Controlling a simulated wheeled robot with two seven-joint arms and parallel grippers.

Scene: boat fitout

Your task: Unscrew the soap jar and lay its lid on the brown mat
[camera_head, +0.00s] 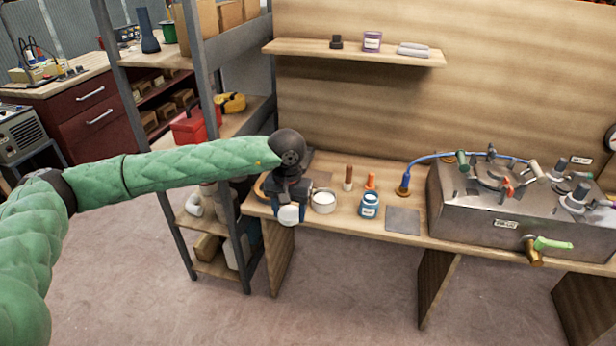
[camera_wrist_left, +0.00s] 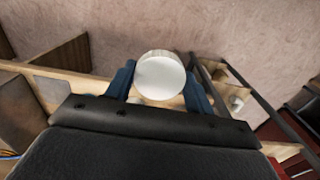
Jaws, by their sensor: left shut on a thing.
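My left gripper (camera_head: 289,207) is shut on a white round lid (camera_head: 289,215), beside the bench's front left edge. In the left wrist view the lid (camera_wrist_left: 160,76) sits between the two blue fingers. A pale, wide jar (camera_head: 323,202) stands upright on the bench just right of the gripper, apart from the lid; its top looks open, with white inside. A blue jar (camera_head: 369,206) with a label stands further right. The brown mat (camera_head: 320,178) lies flat behind the pale jar, partly hidden by my gripper. My right gripper is not in view.
A grey mat (camera_head: 403,220) lies right of the blue jar. Brown (camera_head: 348,178) and orange (camera_head: 371,181) small items stand behind. A metal unit (camera_head: 500,215) with valves and a blue hose fills the right. A shelf rack (camera_head: 205,90) stands close on the left.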

